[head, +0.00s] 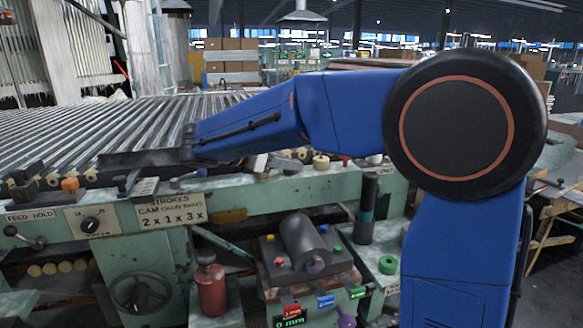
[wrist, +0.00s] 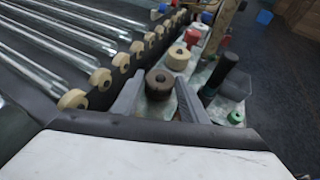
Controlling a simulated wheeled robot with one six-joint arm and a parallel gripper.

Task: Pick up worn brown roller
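The worn brown roller (wrist: 159,83) shows in the wrist view as a short dark-brown cylinder with a dark hole in its top. My gripper (wrist: 160,92) is open, with one grey finger to the left of the roller and one to the right. The roller appears between the fingers; I cannot tell whether either touches it.
Cream rollers (wrist: 102,79) cap the tube ends on the left. A larger cream roller (wrist: 178,57) stands just beyond the brown one. A dark cylinder (wrist: 221,72) and a green ring (wrist: 235,118) are to the right. A red bottle (head: 211,288) stands lower on the machine.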

